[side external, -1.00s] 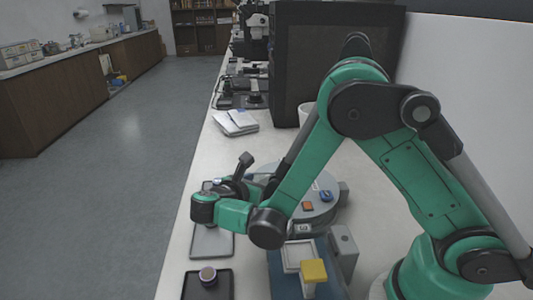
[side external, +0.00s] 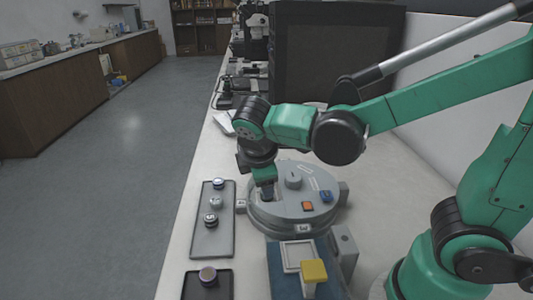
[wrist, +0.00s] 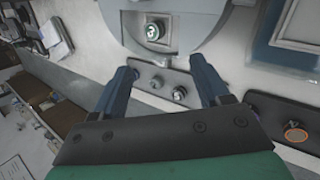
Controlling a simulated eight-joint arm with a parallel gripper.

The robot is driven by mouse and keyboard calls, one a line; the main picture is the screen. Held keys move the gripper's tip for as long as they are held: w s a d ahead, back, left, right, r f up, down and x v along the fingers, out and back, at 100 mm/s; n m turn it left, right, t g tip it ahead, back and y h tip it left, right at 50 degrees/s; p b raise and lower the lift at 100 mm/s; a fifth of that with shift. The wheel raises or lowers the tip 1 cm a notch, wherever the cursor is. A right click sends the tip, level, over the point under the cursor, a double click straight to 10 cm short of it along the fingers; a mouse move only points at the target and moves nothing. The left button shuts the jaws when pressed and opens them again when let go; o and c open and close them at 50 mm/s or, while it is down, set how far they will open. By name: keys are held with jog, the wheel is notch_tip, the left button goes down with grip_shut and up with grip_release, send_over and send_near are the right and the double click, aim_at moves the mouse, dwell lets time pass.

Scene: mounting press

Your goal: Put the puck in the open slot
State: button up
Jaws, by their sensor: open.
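The grey round-topped press (side external: 300,222) stands on the bench, with an orange square and a blue knob on top. My gripper (side external: 267,190) points down over its left part; its fingers are hard to separate there. In the wrist view my gripper (wrist: 165,88) has its fingers wide apart, with nothing held between them. Ahead of them is a round piece marked 3 (wrist: 152,31) in a recess of the press; I cannot tell if it is a puck. Small round pucks (side external: 216,202) stand in a row on a grey tray (side external: 207,247). I cannot make out which slot is open.
A dark tray (side external: 190,292) with a round, brown-topped piece (side external: 208,276) lies at the front. A blue base with a pale frame (side external: 299,257) and a yellow block (side external: 314,271) stands right of it. A large dark box (side external: 325,60) is behind. Bench right of the press is clear.

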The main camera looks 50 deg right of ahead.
jog(key=s+m+t+y, duration=0.1)
jog(key=m, duration=0.2)
jog(key=s+r+m+t+y, duration=0.1)
jog(key=m+y, duration=0.1)
jog(key=m, duration=0.2)
jog(key=s+m+t+y, duration=0.1)
jog(key=m+y, duration=0.1)
jog(key=m, duration=0.2)
jog(key=shift+s+r+t, duration=0.15)
jog(key=shift+s+t, duration=0.15)
jog(key=shift+t, duration=0.1)
jog(key=shift+o, duration=0.3)
